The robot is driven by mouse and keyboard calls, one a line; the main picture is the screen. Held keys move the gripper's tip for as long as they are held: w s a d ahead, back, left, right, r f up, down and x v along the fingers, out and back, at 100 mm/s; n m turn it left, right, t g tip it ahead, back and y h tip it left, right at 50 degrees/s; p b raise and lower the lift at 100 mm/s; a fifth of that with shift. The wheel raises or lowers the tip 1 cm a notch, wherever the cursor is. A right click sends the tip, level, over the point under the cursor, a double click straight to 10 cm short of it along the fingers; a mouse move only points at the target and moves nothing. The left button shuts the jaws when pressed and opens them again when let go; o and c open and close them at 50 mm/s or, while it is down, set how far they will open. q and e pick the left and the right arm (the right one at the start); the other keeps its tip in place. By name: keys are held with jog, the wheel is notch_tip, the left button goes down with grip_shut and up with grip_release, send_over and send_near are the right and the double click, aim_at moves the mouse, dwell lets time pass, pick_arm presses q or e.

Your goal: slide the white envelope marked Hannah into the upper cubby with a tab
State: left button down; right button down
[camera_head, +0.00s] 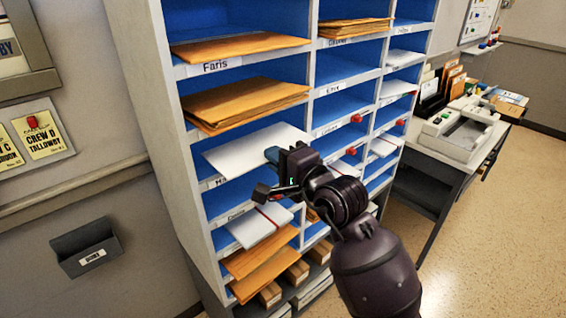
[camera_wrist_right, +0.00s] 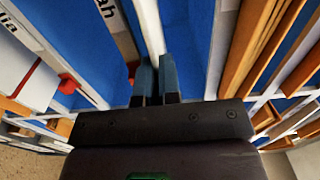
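A white envelope (camera_head: 240,152) sits in a left-column cubby of the tall rack, its near part sticking out over the front edge. The cubby's label below it (camera_head: 214,182) is mostly hidden. My right gripper (camera_head: 272,155) is at the envelope's near edge. In the right wrist view its two fingers (camera_wrist_right: 156,78) are nearly together, with the thin white edge (camera_wrist_right: 150,28) running up from between them. A label ending in "ah" (camera_wrist_right: 108,12) shows left of that edge. A red tab (camera_wrist_right: 132,70) is beside the fingers. My left gripper is not in view.
Brown envelopes (camera_head: 245,103) fill the cubby above. A white envelope with a red band (camera_head: 260,226) and more brown ones (camera_head: 262,272) stick out below. More red tabs (camera_head: 356,118) show at right. A desk with a white machine (camera_head: 458,128) stands right of the rack.

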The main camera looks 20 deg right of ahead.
jog(key=shift+f+x, duration=0.2)
jog(key=shift+x, duration=1.15)
pick_arm(q)
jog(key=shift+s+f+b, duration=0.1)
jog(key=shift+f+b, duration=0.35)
jog(key=shift+b, duration=0.1)
pick_arm(e)
jog(key=shift+f, duration=0.9)
jog(key=c, duration=0.7)
grip_release()
jog(key=shift+s+f, duration=0.1)
jog(key=shift+f, duration=0.25)
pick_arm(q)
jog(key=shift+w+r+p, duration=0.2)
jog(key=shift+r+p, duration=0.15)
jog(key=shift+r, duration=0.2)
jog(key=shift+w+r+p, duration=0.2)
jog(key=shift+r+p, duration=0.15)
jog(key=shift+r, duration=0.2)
pick_arm(e)
jog(key=shift+v, duration=5)
jog(key=shift+f, duration=0.1)
